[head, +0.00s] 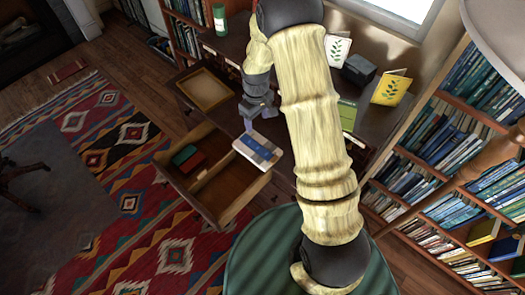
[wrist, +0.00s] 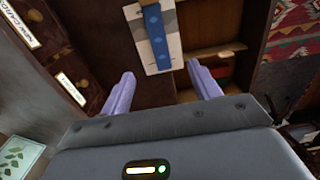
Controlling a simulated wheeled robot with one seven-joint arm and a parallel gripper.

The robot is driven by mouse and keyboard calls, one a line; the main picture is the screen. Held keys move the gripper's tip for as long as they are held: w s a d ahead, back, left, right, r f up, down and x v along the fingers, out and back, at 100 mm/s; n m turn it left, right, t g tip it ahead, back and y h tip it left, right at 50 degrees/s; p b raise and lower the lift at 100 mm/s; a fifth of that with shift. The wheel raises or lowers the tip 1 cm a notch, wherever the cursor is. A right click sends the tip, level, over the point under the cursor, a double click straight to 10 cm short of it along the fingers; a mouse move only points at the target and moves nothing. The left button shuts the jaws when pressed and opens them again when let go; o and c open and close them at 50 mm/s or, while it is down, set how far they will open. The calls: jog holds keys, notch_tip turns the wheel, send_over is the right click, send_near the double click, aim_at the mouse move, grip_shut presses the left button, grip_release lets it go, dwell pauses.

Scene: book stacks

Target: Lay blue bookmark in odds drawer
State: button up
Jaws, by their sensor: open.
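The blue bookmark (head: 258,150) appears as a blue strip on a pale, flat, book-like thing (head: 243,146). It also shows in the wrist view (wrist: 156,36). The pale thing is at the right rim of an open wooden drawer with a divider (head: 203,191); I cannot tell exactly what supports it. That drawer holds a green thing (head: 184,155) and a red thing (head: 193,162). I cannot read which drawer is the odds drawer. My gripper (head: 247,124) is open and empty, above and behind the bookmark; its two fingers show apart in the wrist view (wrist: 161,86).
A second open drawer (head: 206,90) with a tan bottom is farther back. The desk top holds a green cylinder (head: 220,19), a dark box (head: 359,69) and a yellow card (head: 390,90). Full bookshelves (head: 450,150) stand at right. A patterned rug (head: 120,150) covers the floor at left.

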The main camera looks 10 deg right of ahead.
jog(key=p, duration=0.3)
send_over(259, 149)
jog(key=f, duration=1.1)
jog(key=shift+s+a+f, duration=0.1)
jog(key=shift+a+f, duration=0.1)
jog(key=shift+a, duration=0.05)
jog(key=shift+w+d+f+p, duration=0.1)
jog(key=shift+f+p, duration=0.5)
jog(key=shift+f, duration=0.7)
jog(key=shift+w+d+f+p, duration=0.1)
jog(key=shift+f+p, duration=0.45)
jog(key=shift+f, duration=0.75)
jog(key=c, duration=1.1)
jog(key=shift+r, duration=0.1)
notch_tip(259, 149, up, 10)
jog(key=b, duration=0.3)
